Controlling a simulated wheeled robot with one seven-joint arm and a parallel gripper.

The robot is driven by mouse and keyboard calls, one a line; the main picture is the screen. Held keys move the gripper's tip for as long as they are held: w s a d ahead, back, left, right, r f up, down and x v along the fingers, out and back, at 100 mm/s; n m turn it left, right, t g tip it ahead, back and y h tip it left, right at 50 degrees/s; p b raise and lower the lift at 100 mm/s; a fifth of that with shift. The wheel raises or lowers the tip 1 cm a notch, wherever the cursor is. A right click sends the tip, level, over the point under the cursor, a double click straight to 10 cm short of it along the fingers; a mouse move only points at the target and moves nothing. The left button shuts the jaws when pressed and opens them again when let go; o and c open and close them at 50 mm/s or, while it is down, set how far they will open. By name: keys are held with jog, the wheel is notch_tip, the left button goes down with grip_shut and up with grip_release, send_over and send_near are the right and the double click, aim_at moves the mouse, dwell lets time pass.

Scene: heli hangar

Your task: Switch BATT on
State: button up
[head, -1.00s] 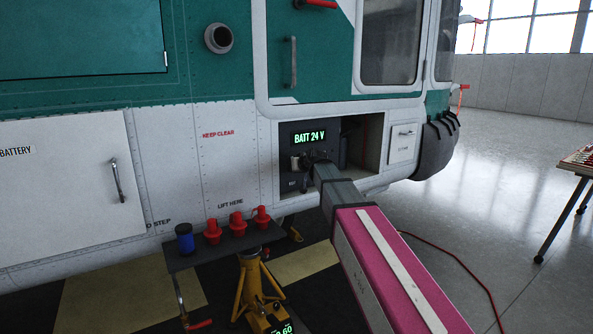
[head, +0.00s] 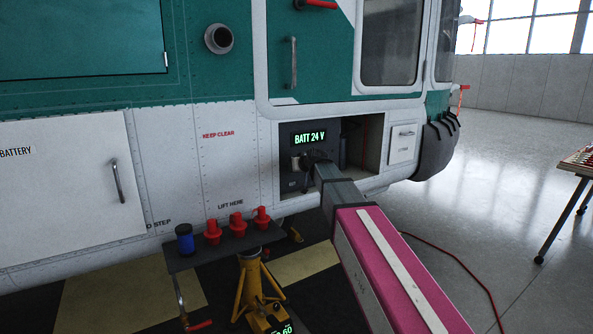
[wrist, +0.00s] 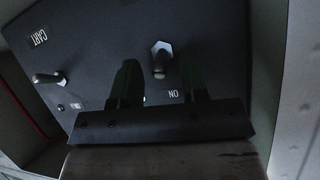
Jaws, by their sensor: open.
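The dark switch panel (head: 291,176) sits in an open bay low in the helicopter's side; its lit display (head: 309,137) reads BATT 24 V. My gripper (head: 315,157) reaches into this bay and hides part of the panel. In the wrist view the panel (wrist: 95,45) shows upside down. My gripper (wrist: 158,65) is open, with one finger on each side of a metal toggle switch (wrist: 160,58). An ON label (wrist: 173,94) is near this toggle; its name label is not visible. I cannot tell whether the fingers touch it. A second toggle (wrist: 48,78) is to the left, near a CART label (wrist: 38,37).
A red cable (head: 460,265) lies on the floor at right.

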jog(key=v, duration=1)
jog(key=shift+s, duration=0.2)
